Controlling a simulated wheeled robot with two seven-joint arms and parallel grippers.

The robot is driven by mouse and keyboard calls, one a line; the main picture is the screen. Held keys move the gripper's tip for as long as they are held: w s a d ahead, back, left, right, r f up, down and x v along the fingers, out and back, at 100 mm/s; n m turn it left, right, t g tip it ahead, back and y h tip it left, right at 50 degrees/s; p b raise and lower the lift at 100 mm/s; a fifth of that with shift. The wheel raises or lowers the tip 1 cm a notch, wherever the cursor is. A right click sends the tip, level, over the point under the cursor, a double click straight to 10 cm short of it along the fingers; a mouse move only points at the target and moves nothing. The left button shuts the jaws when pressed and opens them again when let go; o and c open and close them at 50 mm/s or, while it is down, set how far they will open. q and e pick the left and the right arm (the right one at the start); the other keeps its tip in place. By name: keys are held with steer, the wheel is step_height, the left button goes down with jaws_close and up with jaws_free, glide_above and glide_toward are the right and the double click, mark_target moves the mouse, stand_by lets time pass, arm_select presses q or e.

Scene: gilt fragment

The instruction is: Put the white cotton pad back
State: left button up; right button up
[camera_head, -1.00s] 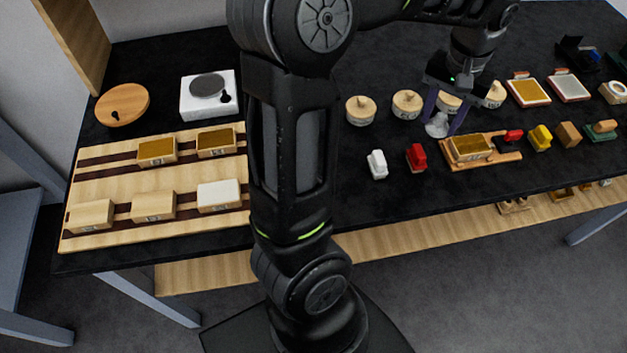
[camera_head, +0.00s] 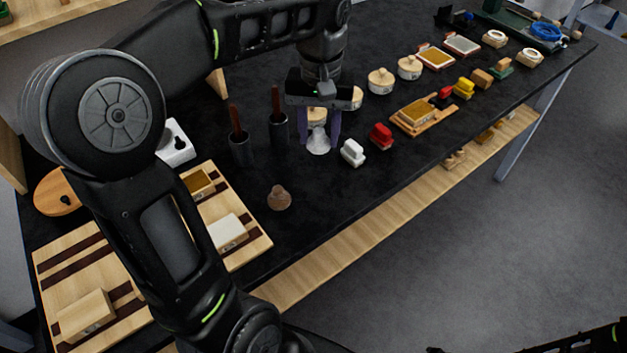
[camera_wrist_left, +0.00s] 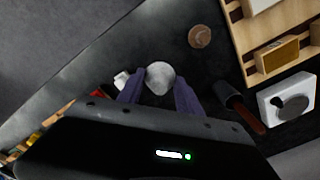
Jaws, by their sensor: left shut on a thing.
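The white cotton pad (camera_head: 318,142) is a small pale, rounded piece between the fingers of my left gripper (camera_head: 319,134). The fingers are shut on it and point down over the dark table (camera_head: 330,215). I cannot tell how high it is held. In the left wrist view, the pad (camera_wrist_left: 160,77) sits between the two purple fingertips (camera_wrist_left: 158,88). The white-handled block (camera_head: 353,152) stands just right of it in the head view.
A brown round lump (camera_head: 279,198) lies nearer the front edge. Round lidded pots (camera_head: 381,80) and a red block (camera_head: 381,136) are to the right. A striped wooden board (camera_head: 75,268) lies left.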

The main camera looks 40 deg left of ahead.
arm_select(q)
steer(key=shift+s+a+f, duration=0.1)
steer(key=shift+s+f, duration=0.05)
steer(key=shift+f, duration=2.95)
steer(key=shift+f, duration=1.9)
steer(key=shift+f, duration=0.1)
steer(key=o, duration=1.3)
step_height(320, 180, up, 12)
steer(key=shift+r, duration=0.15)
